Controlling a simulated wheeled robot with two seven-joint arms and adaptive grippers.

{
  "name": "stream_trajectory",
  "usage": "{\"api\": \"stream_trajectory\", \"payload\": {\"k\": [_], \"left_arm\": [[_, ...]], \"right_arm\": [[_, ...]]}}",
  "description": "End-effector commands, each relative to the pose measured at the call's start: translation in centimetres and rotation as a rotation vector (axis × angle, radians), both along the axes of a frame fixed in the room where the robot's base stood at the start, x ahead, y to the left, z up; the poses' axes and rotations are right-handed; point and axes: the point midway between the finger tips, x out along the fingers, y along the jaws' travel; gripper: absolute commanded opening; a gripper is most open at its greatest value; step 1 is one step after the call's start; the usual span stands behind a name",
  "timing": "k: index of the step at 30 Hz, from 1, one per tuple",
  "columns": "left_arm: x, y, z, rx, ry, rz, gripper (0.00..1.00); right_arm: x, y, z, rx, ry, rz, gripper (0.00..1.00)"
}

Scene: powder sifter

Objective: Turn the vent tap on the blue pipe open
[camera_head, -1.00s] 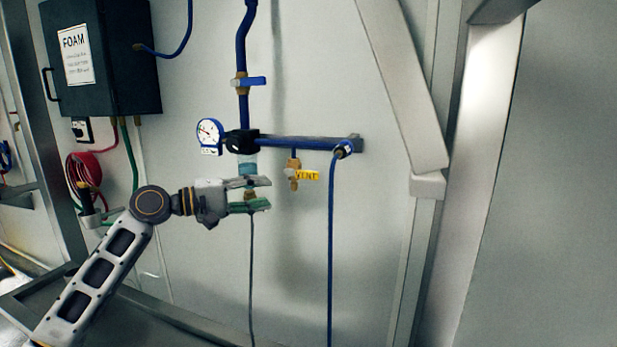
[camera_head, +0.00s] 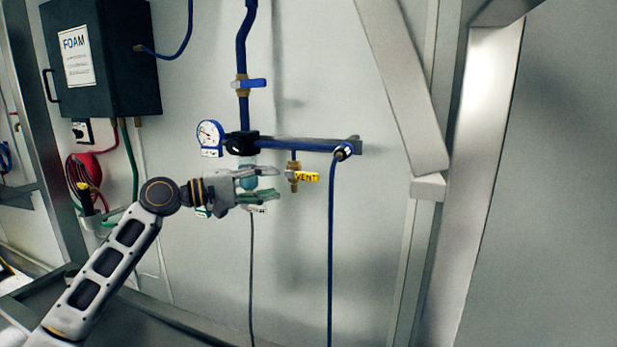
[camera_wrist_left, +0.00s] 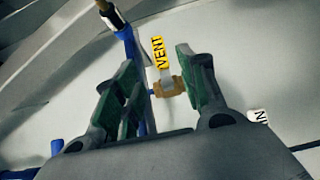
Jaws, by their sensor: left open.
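The vent tap (camera_head: 293,177) is a small brass valve hanging from the blue pipe (camera_head: 300,144), with a yellow VENT tag (camera_head: 309,177) on its right side. My left gripper (camera_head: 279,184) is open and just left of the tap in the head view. In the left wrist view the brass tap (camera_wrist_left: 170,86) shows between my open fingers (camera_wrist_left: 160,90), near the right-hand one. The VENT tag (camera_wrist_left: 157,52) stands upright beyond the fingertips there. I cannot tell whether a finger touches the tap. My right gripper is not in view.
A round gauge (camera_head: 209,134) and a clear bowl (camera_head: 248,172) are left of the tap. A blue-handled valve (camera_head: 250,83) is above. A blue hose (camera_head: 331,250) hangs to the right. The wall (camera_head: 375,250) right of the hose is clear.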

Motion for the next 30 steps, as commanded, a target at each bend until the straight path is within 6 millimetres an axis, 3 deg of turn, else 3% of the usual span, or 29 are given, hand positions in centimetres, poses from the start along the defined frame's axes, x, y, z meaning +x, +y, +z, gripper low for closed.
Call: {"api": "stream_trajectory", "payload": {"k": [14,24,30], "left_arm": [[2.8,-5.7,0.2,0.000,0.000,-0.002,0.41],[4.6,-9.1,0.2,-0.001,0.000,0.000,0.41],[5.1,-9.9,0.1,0.000,-0.001,0.000,0.41]], "right_arm": [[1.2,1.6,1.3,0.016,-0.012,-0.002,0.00],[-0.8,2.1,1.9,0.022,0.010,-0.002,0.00],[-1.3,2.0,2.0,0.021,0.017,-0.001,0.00]]}}
